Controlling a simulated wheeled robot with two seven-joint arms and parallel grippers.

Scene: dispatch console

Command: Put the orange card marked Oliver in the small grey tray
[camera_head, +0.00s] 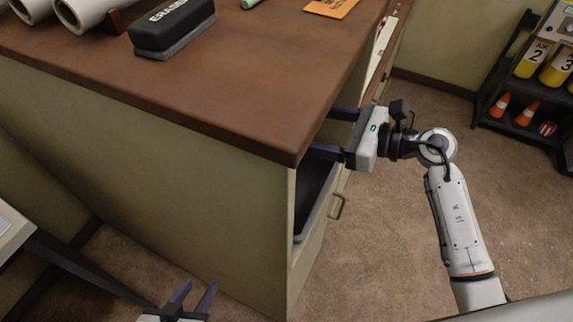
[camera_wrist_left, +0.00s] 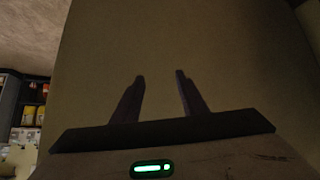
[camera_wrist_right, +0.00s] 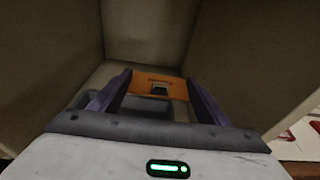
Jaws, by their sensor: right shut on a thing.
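My right gripper (camera_head: 325,132) reaches into the open side of the desk. In the right wrist view its fingers (camera_wrist_right: 158,92) are shut on an orange card (camera_wrist_right: 147,91), held by its two sides. The card's dark lettering is too small to read. In the head view a grey rim (camera_head: 318,204) shows inside the opening under the desktop. My left gripper (camera_head: 194,298) is open and empty, low before the desk's plain panel; its parted fingers also show in the left wrist view (camera_wrist_left: 160,80).
The brown desktop (camera_head: 240,95) holds a black eraser (camera_head: 172,27), white rolls (camera_head: 85,10) and another orange card (camera_head: 331,7). The desk corner and compartment walls are close to my right gripper. A dark rack (camera_head: 520,95) with cones stands at right. Floor between is clear.

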